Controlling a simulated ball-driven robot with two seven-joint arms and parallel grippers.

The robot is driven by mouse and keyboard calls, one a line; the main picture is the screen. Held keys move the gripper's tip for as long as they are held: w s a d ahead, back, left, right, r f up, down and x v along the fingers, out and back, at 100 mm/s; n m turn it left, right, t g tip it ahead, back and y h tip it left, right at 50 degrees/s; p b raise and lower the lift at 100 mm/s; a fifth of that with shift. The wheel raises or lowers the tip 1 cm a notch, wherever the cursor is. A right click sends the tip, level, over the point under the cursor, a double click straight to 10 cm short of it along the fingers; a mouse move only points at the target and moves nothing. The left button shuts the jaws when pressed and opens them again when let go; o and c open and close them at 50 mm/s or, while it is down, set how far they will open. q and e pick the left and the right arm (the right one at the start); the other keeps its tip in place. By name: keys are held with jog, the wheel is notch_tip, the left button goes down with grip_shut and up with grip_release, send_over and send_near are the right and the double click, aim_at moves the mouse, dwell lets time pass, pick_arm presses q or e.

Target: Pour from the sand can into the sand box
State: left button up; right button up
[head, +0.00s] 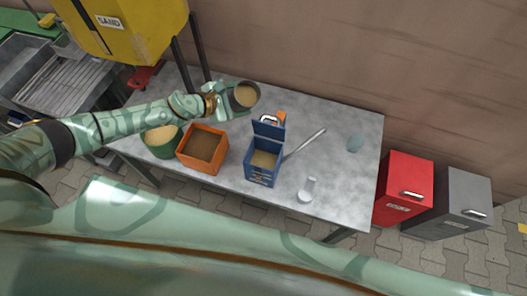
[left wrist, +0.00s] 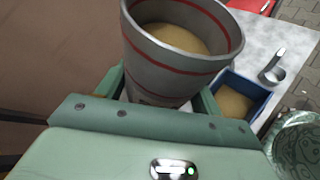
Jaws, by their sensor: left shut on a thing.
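My left gripper (head: 229,101) is shut on the sand can (head: 246,95), which it holds above the back of the table. In the left wrist view the can (left wrist: 180,70) is grey metal with red bands, and sand shows inside below its rim. It looks close to upright. The sand box (head: 260,176) is blue, with its lid raised, and stands on the table to the right of and nearer than the can. Sand shows in it, also in the left wrist view (left wrist: 262,98). No stream of sand shows. My right gripper is not in view.
An orange box (head: 202,166) with dark fill and a green tub (head: 163,150) with sand stand left of the blue box.

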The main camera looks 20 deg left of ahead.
pick_arm(q)
jog(key=shift+s+d+r+m+p, duration=0.2)
jog(key=shift+r+m+p, duration=0.15)
jog(key=shift+p, duration=0.25)
dwell(0.7)
jog(key=shift+f+m+t+y, duration=0.2)
jog(key=shift+m+t+y, duration=0.3)
jog(key=shift+y, duration=0.1)
dwell(1.9)
jog(key=shift+w+a+f+m+t+y, duration=0.15)
jog(key=shift+m+t+y, duration=0.15)
jog(key=shift+m, duration=0.15)
dwell(2.0)
jog(key=shift+f+m+b, duration=0.4)
jog(key=shift+f+b, duration=0.25)
jog(key=shift+b, duration=0.2)
dwell(0.9)
